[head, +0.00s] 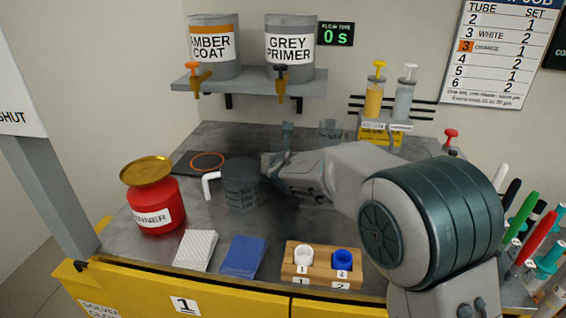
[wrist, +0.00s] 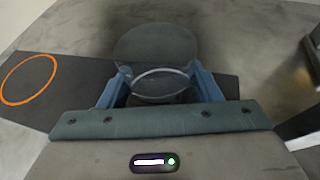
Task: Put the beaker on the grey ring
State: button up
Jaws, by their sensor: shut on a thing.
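The beaker (head: 240,186) is a dark, see-through glass at the middle of the bench in the head view. My gripper (head: 270,160) is at its right side and shut on it. In the wrist view the fingers of my gripper (wrist: 160,82) are on both sides of the beaker (wrist: 158,86), whose pale round rim shows. I cannot tell whether its base touches the bench. An orange ring (head: 207,153) on a dark grey mat (head: 183,160) is left of the beaker, apart from it. The orange ring (wrist: 28,57) also shows in the wrist view. I see no grey-coloured ring.
A white bent tube (head: 207,186) is at the beaker's left side. A red thinner can (head: 153,200) stands front left. White (head: 195,250) and blue (head: 244,256) pads and a wooden holder (head: 322,278) line the front edge. Another glass (head: 331,128) stands behind my arm.

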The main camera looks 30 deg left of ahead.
jog(key=shift+f, duration=0.35)
jog(key=shift+f, duration=0.15)
jog(key=o, duration=0.9)
jog(key=shift+o, duration=0.2)
jog(key=shift+r, duration=0.25)
jog(key=v, duration=1.2)
jog(key=shift+p, duration=0.3)
